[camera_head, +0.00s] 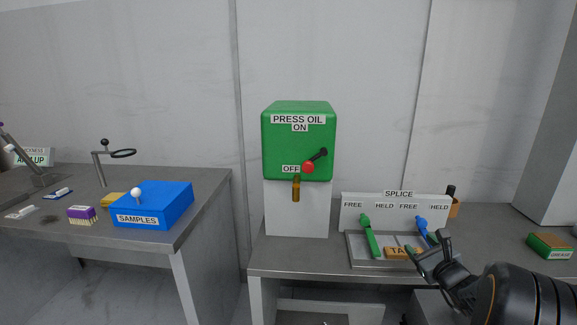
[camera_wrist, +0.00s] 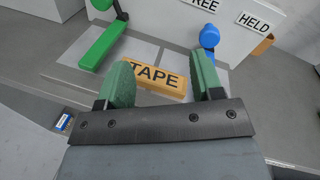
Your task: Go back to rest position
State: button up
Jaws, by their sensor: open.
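My gripper (camera_head: 428,252) is at the right in the head view, over the front of the splice station (camera_head: 396,212). It is open, and its two green finger pads (camera_wrist: 165,85) show apart in the wrist view with nothing held between them. Beyond the fingers lies an orange block marked TAPE (camera_wrist: 152,78), also in the head view (camera_head: 402,253). A green lever (camera_head: 370,237) stands left of the block. A blue lever (camera_head: 423,226) is partly hidden behind my gripper in the head view.
A green press oil box (camera_head: 298,140) with a red-knobbed lever stands on a white base left of the station. A green-orange box (camera_head: 549,246) lies at the far right. A blue SAMPLES box (camera_head: 153,206) sits on the left table. The bench front between press and station is clear.

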jog(key=s+a+r+n+g+y+p, duration=0.2)
jog(key=s+a+r+n+g+p, duration=0.15)
jog(key=a+n, duration=0.35)
jog(key=s+a+r+n+g+y+p, duration=0.25)
jog(key=s+a+n+g, duration=0.2)
jog(key=a, duration=0.45)
jog(key=s+a+r+n+g+y+p, duration=0.2)
jog(key=s+a+r+n+g+p, duration=0.1)
jog(key=a+n, duration=0.45)
jog(key=s+r+n+g+h+p, duration=0.2)
jog(key=s+r+n+h+p, duration=0.2)
jog(key=s+n+h+p, duration=0.3)
jog(key=s+n, duration=0.2)
jog(key=n, duration=0.2)
jog(key=shift+s+d+r+g, duration=0.15)
jog(key=shift+s+r+g, duration=0.15)
jog(key=shift+s+r, duration=0.1)
jog(key=shift+h, duration=0.25)
